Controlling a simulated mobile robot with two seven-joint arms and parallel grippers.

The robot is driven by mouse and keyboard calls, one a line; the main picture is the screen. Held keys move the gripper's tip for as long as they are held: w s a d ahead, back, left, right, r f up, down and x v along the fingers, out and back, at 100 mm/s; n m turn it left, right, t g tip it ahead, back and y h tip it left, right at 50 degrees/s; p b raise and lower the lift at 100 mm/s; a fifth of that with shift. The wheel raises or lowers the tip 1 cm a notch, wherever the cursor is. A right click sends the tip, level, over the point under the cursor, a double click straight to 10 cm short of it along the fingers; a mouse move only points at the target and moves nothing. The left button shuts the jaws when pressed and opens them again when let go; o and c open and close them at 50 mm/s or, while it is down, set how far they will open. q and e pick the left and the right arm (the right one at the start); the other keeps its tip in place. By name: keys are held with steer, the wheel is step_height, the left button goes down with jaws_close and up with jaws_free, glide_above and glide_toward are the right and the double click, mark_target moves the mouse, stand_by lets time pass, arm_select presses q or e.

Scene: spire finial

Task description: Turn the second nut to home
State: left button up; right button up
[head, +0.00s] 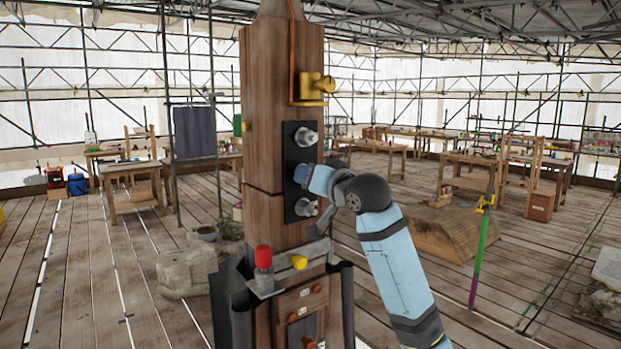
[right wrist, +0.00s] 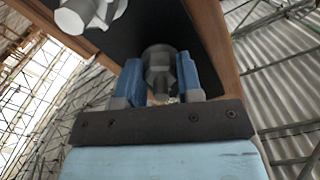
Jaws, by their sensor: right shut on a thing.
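A dark plate (head: 291,158) is fixed on the face of the upright wooden spire (head: 262,105). A grey upper nut (head: 306,137) and a grey lower nut (head: 306,207) stick out from it. My right gripper (head: 303,175) is at the plate between these two and hides the middle nut in the head view. In the right wrist view, its blue fingers are shut on the second nut (right wrist: 158,62), one on each side. Another nut (right wrist: 88,14) shows at the upper left there. My left gripper is not in view.
A yellow bracket (head: 313,88) juts out above the plate. Below, a metal ledge (head: 290,268) carries a red-topped item (head: 264,257) and a yellow knob (head: 299,262). A large timber block (head: 447,232) lies on the floor behind my right arm.

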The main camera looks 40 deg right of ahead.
steer(key=o, duration=0.9)
steer(key=s+b, duration=0.1)
steer(key=s, duration=0.3)
steer(key=s+a+b, duration=0.1)
steer(key=s, duration=0.4)
steer(key=s+b, duration=0.1)
steer(key=s, duration=0.3)
steer(key=shift+s+a+b, duration=0.3)
steer(key=shift+s+b, duration=0.05)
